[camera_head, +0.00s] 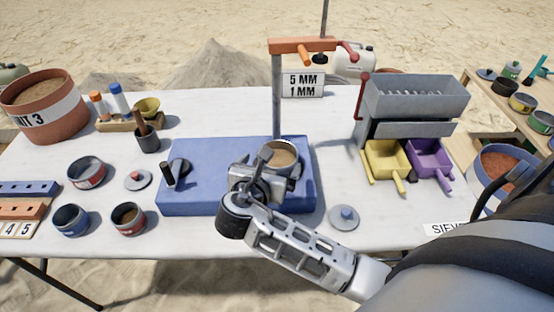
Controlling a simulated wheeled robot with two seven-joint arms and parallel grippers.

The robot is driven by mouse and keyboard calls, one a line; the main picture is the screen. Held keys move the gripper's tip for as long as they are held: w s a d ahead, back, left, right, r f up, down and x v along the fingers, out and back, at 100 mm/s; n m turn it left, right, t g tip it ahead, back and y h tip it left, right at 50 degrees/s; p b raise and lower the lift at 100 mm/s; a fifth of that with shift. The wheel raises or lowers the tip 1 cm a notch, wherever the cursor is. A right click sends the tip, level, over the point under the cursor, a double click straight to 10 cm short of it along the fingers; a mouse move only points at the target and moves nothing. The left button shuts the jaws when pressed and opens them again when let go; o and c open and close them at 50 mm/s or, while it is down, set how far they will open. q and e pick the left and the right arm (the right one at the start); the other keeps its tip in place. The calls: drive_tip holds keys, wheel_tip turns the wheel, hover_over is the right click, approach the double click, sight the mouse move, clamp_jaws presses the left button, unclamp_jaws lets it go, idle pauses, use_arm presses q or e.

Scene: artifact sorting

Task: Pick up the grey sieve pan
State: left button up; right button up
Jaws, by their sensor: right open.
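A round grey-rimmed pan (284,152) with a tan inside, which looks like the grey sieve pan, sits on the right part of the blue base (215,190). My right gripper (264,174) is open over the base, at the near left side of the pan. The gripper and wrist hide the pan's near edge, and I cannot tell whether the fingers touch it. My left gripper is out of view.
A grey post (276,95) with an orange arm rises behind the pan. A grey sorter (415,105) with yellow (385,158) and purple (430,155) trays stands right. A grey lid (344,217) lies in front. Small bowls (86,172) stand left.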

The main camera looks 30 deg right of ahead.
sight(283, 147)
drive_tip(key=x, duration=0.8)
drive_tip(key=shift+s+f, duration=0.1)
drive_tip(key=shift+f, duration=0.15)
drive_tip(key=shift+a, duration=0.1)
drive_tip(key=c, duration=0.9)
